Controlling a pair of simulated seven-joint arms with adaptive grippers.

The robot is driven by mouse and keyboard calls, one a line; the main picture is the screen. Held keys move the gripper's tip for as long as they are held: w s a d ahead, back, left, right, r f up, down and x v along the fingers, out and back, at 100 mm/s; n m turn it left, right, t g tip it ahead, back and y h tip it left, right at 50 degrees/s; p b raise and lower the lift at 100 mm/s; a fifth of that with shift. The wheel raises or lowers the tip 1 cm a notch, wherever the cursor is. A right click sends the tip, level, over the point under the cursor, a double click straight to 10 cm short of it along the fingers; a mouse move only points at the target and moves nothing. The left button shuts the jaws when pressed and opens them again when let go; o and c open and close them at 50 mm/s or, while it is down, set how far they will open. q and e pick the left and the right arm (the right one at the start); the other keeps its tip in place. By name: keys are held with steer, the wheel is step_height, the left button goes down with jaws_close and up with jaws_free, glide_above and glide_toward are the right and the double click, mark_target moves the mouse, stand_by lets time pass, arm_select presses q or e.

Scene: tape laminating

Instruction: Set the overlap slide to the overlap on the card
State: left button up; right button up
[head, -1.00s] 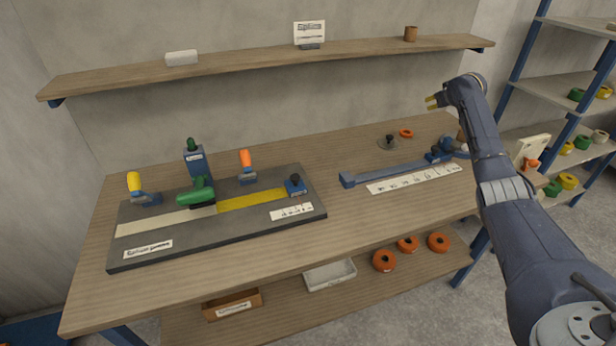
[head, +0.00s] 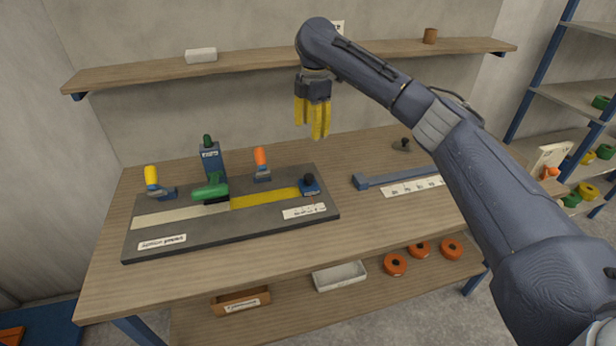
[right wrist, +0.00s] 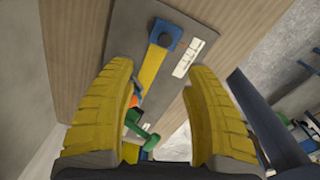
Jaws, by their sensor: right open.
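A blue block with a dark knob (head: 309,184), which looks like the overlap slide, sits at the right end of the yellow strip (head: 265,198) on the dark board (head: 235,229). A white scale label (head: 304,211) lies just in front of it, its marks too small to read. The block also shows in the right wrist view (right wrist: 165,35), ahead of the fingertips and apart from them. My right gripper (head: 312,127) is open and empty, its yellow fingers pointing down above and behind the board. The card (head: 340,25) on the wall shelf is mostly hidden by my right arm.
A blue bar (head: 402,178) lies to the right. Bare tabletop shows in front of the board.

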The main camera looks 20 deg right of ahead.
glide_toward(309, 176)
steer(key=shift+n, duration=0.4)
step_height(309, 176, down, 10)
steer(key=shift+w+a+f, duration=0.1)
steer(key=shift+w+a, duration=0.05)
stand_by(0.3)
steer(key=shift+c, duration=0.5)
jaws_close()
